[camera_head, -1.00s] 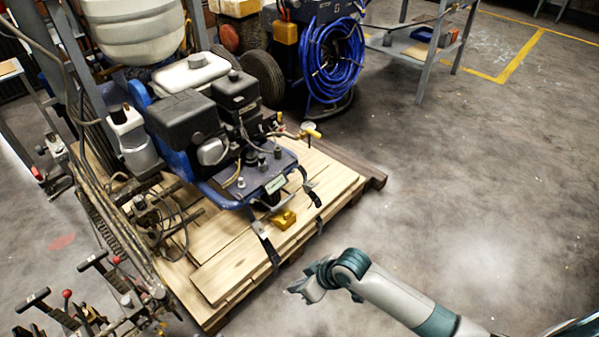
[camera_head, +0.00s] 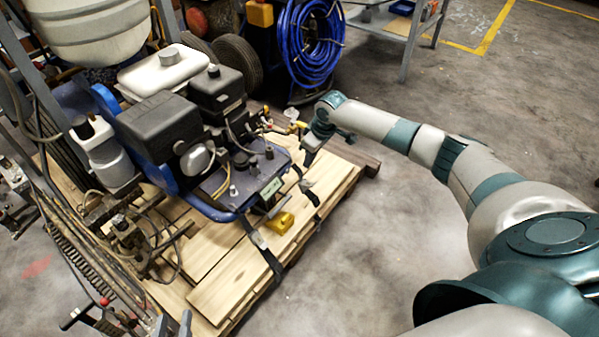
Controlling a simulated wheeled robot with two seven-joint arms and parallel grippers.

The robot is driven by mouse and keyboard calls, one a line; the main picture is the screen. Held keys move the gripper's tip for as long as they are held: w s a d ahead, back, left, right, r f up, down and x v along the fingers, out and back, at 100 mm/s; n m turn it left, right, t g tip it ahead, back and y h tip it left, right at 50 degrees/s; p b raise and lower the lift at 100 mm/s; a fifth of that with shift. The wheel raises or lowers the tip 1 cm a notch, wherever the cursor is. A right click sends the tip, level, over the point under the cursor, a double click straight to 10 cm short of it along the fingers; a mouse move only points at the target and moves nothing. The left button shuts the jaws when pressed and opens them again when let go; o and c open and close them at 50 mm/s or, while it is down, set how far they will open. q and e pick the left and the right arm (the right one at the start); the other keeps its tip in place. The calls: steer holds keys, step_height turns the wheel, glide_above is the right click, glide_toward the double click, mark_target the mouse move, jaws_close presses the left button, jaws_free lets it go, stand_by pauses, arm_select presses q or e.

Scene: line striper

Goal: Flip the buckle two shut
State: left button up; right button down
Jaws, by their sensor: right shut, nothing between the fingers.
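Two dark straps with metal buckles run from the machine's blue frame over the edge of the wooden pallet. The nearer buckle (camera_head: 257,239) lies on the left strap (camera_head: 272,262). The farther buckle (camera_head: 306,185) lies on the right strap (camera_head: 313,199), just below the machine's front corner. I cannot tell which is buckle two, or how far either lever is open. My right gripper (camera_head: 308,158) is shut and empty, pointing down a little above the farther buckle, apart from it as far as I can see.
The line striper (camera_head: 160,130) with its blue frame stands on the wooden pallet (camera_head: 225,285). A yellow block (camera_head: 280,222) lies between the straps. A gauge with a yellow handle (camera_head: 296,126) is close to my right gripper. The floor right of the pallet is clear.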

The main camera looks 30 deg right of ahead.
mark_target(309, 184)
arm_select(q)
steer(key=shift+w+a+r, duration=0.1)
steer(key=shift+w+r, duration=0.05)
steer(key=shift+w, duration=0.2)
arm_select(e)
steer(key=shift+w+d+r, duration=0.65)
steer(key=shift+w, duration=0.1)
steer(key=shift+f, duration=0.15)
